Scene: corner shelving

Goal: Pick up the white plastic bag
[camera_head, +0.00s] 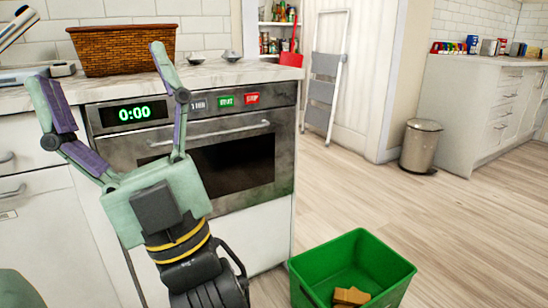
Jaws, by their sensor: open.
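I cannot make out a white plastic bag in the head view. My gripper (97,62) is in the left half of the picture, with its green and purple fingers spread wide and pointing up. Nothing shows between the fingers. It is in front of the oven and counter, and its fingertips overlap the counter edge and the wicker basket in the picture.
A brown wicker basket (122,50) and two small metal bowls (231,56) sit on the marble counter (210,76). The oven (235,160) is below. A green bin (327,262) with brown blocks (350,296) stands on the floor. A trash can (420,147) stands farther right. Open floor lies between.

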